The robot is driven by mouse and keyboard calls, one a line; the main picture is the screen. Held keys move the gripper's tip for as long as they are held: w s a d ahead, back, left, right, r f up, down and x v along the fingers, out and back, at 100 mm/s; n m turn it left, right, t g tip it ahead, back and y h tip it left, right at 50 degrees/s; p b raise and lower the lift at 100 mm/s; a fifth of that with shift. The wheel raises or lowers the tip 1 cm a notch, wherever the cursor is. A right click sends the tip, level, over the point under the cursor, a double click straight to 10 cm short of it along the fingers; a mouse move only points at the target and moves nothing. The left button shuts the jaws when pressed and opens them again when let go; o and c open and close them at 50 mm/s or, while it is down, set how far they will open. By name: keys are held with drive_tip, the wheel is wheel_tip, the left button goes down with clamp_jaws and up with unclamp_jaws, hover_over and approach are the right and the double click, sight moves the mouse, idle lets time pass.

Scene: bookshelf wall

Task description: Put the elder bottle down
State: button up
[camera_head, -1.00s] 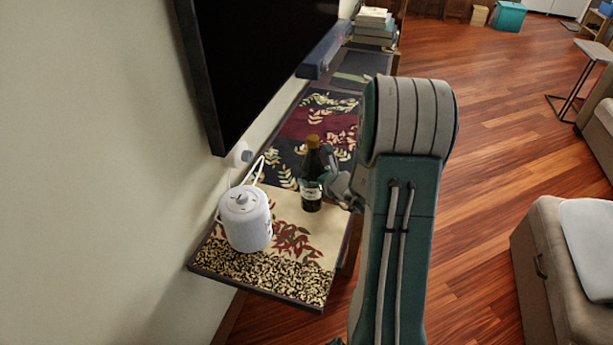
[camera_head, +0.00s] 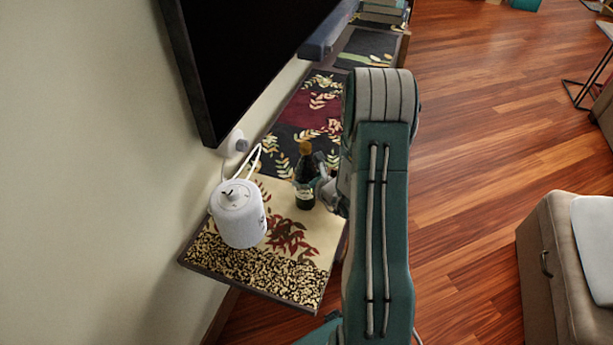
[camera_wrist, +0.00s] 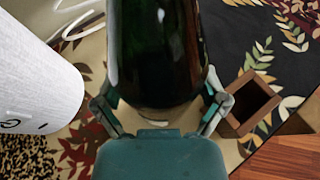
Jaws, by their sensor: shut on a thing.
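The elder bottle (camera_head: 306,178) is dark green with a pale label and a brownish-gold cap. It is upright over the patterned mat on the narrow table (camera_head: 268,290), to the right of the white canister. My gripper (camera_head: 325,186) comes in from the right and is shut on the bottle. In the wrist view the bottle (camera_wrist: 155,45) fills the upper middle, between the fingers of my gripper (camera_wrist: 160,105). I cannot tell whether the bottle's base touches the table.
A white canister (camera_head: 238,215) with a cable stands left of the bottle. A black screen (camera_head: 250,50) hangs on the wall above. A small open wooden box (camera_wrist: 250,102) shows in the wrist view. The mat's front part is clear. A beige ottoman (camera_head: 560,270) stands at right.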

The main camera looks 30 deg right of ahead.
drive_tip(key=shift+a, duration=0.1)
drive_tip(key=o, duration=1)
drive_tip(key=shift+a, duration=0.15)
drive_tip(key=shift+c, duration=0.2)
drive_tip(key=a+v, duration=0.1)
drive_tip(key=v, duration=1.1)
drive_tip(key=s+a+r+n+g+y, duration=0.2)
drive_tip(key=a+r+n+g+y, duration=0.2)
drive_tip(key=a+r+n, duration=0.45)
drive_tip(key=s+a+r+n+g+y, duration=0.1)
drive_tip(key=a+r+n+g+y, duration=0.3)
drive_tip(key=a+n, duration=0.7)
drive_tip(key=s+r+n+h, duration=0.9)
drive_tip(key=s+r+n, duration=0.2)
drive_tip(key=n, duration=0.4)
drive_tip(key=shift+s+a+n, duration=0.3)
drive_tip(key=shift+s+n, duration=0.05)
